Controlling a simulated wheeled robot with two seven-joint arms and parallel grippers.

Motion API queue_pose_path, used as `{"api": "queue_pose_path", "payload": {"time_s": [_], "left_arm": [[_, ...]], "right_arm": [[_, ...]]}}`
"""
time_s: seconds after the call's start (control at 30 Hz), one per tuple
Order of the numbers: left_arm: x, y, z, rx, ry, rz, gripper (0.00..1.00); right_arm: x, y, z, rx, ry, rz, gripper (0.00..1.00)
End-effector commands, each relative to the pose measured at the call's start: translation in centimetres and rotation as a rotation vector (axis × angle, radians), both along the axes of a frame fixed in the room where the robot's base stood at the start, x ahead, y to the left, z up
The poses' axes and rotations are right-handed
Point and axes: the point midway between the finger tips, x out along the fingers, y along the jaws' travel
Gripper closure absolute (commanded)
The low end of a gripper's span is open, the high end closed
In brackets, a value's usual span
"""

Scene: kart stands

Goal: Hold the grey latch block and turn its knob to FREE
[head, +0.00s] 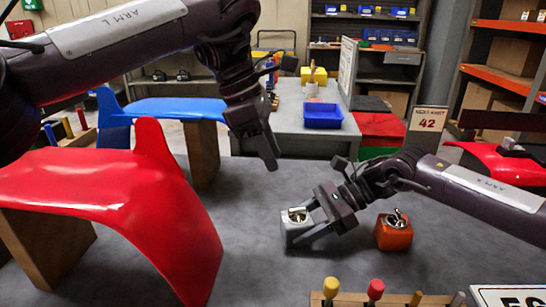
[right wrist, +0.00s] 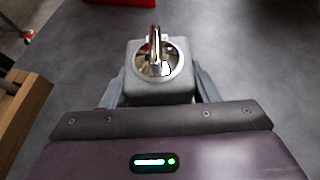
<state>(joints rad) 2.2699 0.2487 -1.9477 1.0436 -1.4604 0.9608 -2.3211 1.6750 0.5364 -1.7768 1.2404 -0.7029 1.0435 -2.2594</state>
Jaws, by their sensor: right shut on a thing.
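The grey latch block (head: 293,236) stands on the grey table, with its round metal dial and knob (head: 298,215) on top. The right wrist view shows the block (right wrist: 160,90) between the two fingers, and its silver knob (right wrist: 155,50) with the lever pointing toward the top of the picture. I cannot read any FREE mark. My right gripper (head: 312,222) is shut on the grey block's sides. My left gripper (head: 266,150) hangs above the table, up and left of the block and apart from it. Its finger gap is not clear.
An orange latch block (head: 394,233) stands close right of my right gripper. A red curved panel (head: 110,195) on a wooden stand fills the left, with a blue panel (head: 175,108) behind. A tool rack (head: 350,298) lies at the front edge. Bare table lies behind the grey block.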

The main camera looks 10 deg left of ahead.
Motion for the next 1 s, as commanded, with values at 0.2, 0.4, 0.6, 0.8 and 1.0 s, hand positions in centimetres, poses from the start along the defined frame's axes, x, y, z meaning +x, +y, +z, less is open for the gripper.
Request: {"api": "queue_pose_path", "payload": {"time_s": [0.2,0.4,0.6,0.8,1.0], "left_arm": [[0.0,0.0,-0.1,0.000,0.000,0.000,0.69],[0.0,0.0,-0.1,0.000,0.000,0.000,0.69],[0.0,0.0,-0.1,0.001,0.000,0.000,0.69],[0.0,0.0,-0.1,0.001,0.000,0.000,0.69],[0.0,0.0,-0.1,0.001,0.000,0.000,0.69]], "right_arm": [[0.0,0.0,0.0,0.000,-0.001,0.000,0.58],[0.0,0.0,0.0,0.000,-0.001,0.000,0.22],[0.0,0.0,0.0,0.000,-0.001,0.000,0.20],[0.3,-0.7,0.4,0.000,-0.002,-0.001,0.20],[1.3,-3.8,2.2,-0.001,-0.004,-0.004,0.20]]}}
